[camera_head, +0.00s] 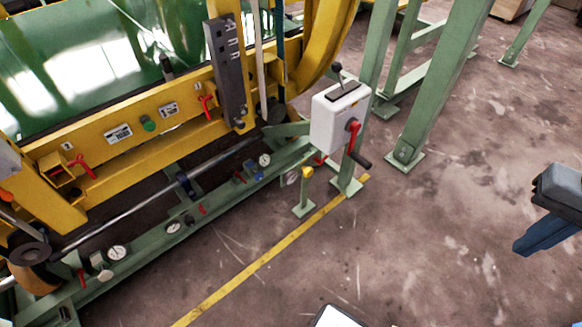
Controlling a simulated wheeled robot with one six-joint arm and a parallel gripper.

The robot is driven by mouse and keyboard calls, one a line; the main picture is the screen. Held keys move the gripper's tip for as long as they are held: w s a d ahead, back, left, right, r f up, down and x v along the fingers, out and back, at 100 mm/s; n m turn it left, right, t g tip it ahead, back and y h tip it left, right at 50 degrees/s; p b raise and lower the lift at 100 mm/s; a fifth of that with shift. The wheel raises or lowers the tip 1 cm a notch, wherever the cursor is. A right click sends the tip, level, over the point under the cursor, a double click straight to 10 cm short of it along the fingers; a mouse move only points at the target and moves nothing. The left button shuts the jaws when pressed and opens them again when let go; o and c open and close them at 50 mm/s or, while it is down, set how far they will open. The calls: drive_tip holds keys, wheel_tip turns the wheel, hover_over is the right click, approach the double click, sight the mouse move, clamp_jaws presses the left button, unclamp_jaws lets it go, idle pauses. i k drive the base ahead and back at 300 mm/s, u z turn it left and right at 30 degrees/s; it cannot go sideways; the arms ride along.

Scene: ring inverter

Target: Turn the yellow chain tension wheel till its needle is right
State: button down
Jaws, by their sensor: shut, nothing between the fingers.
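A small yellow wheel (307,172) sits on top of a short green post (303,195) beside the green rail, left of the white box. It looks like the chain tension wheel, but it is small here. A round gauge (292,178) is just left of it, partly hidden and seen at an angle. Its needle cannot be read. My gripper (522,248) is at the right edge, with dark blue fingers pointing down and left. It is shut and empty, well to the right of the wheel and touching nothing.
A white box (340,117) with a red-and-black crank (354,138) stands close above the wheel. More gauges (264,159) (117,253) line the green rail. A green leg (432,100) stands at upper right.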

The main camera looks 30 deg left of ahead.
sight(307, 172)
drive_tip(key=u, duration=1.5)
